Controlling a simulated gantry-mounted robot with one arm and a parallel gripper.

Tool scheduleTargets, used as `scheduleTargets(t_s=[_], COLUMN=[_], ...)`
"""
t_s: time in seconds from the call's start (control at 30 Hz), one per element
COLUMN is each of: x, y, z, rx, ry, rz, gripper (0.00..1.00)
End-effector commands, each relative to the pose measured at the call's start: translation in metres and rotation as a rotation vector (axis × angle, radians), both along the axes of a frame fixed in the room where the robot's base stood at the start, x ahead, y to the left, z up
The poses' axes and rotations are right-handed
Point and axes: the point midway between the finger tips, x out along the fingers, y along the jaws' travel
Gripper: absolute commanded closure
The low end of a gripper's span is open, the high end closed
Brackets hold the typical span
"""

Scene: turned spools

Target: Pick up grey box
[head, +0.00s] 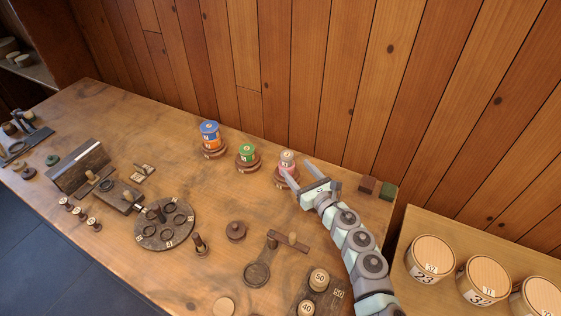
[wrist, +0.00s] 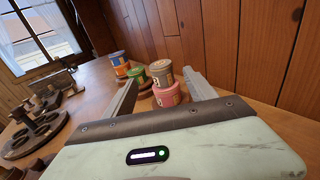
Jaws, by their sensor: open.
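The grey box (head: 287,155) is a small round grey tin with a pale label. It sits on top of a pink round tin (head: 287,168), which stands on a brown round base. In the wrist view the grey box (wrist: 164,77) shows upright between the two fingers, with the pink tin (wrist: 167,96) under it. My gripper (head: 295,167) is open and close to this stack, its fingers pointing at it. I cannot tell whether a finger touches the tins.
A green tin (head: 247,151) and a blue-and-orange stack (head: 209,134) stand on bases to the left. The plank wall (head: 300,80) rises close behind. Brown and green blocks (head: 378,188) lie at the right. A round wooden tray (head: 155,236) with rings is farther left.

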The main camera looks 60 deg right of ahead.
Motion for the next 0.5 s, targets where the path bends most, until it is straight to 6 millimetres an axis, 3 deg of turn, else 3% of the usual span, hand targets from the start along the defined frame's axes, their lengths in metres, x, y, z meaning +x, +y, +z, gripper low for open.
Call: scheduleTargets(t_s=[0.13,0.5], x=[-0.006,0.030], y=[-0.005,-0.025], z=[-0.006,-0.006], rx=[-0.018,-0.015], ry=[0.019,0.013], rz=[-0.008,-0.007], gripper=[0.35,0.35])
